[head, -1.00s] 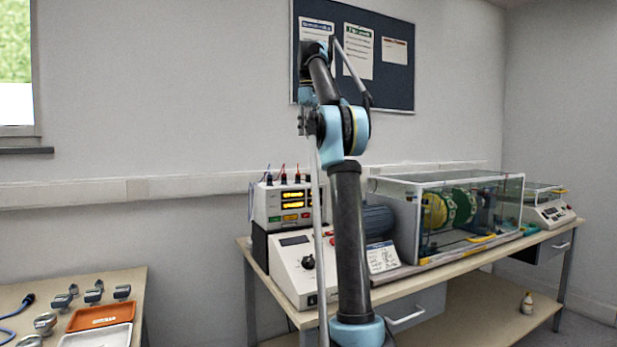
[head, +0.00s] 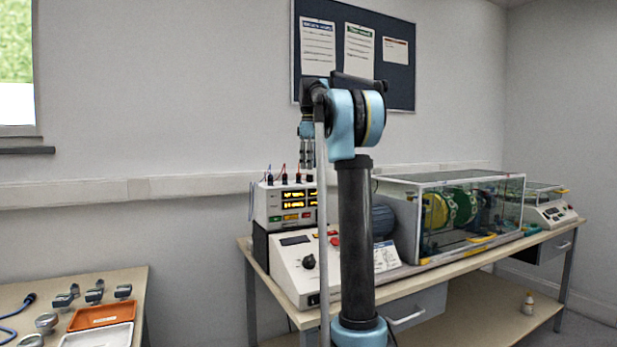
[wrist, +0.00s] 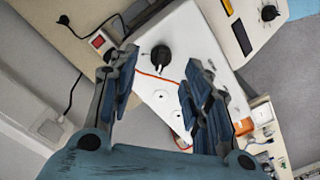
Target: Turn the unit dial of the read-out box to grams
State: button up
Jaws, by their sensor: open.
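The read-out box (head: 262,205) is white with lit amber displays and cables on top, and stands at the left back of the bench. My gripper (head: 307,165) points down just above it in the head view, open and empty. In the wrist view, my gripper (wrist: 160,62) has its two fingers apart, on either side of a black dial (wrist: 160,55) on a white box face. The dial appears beyond the fingertips, not touched. I cannot tell its setting. I take this face to be part of the read-out box, but the views do not prove it.
A control box with a black knob (head: 309,262) stands in front of the read-out box. A glass-sided drum case (head: 470,215) fills the bench to the right. In the wrist view, an orange cable (wrist: 150,75) crosses near the dial, and a red switch (wrist: 98,40) is at left.

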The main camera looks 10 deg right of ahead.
aim_at(310, 178)
jog(key=shift+f, duration=2.2)
grip_shut()
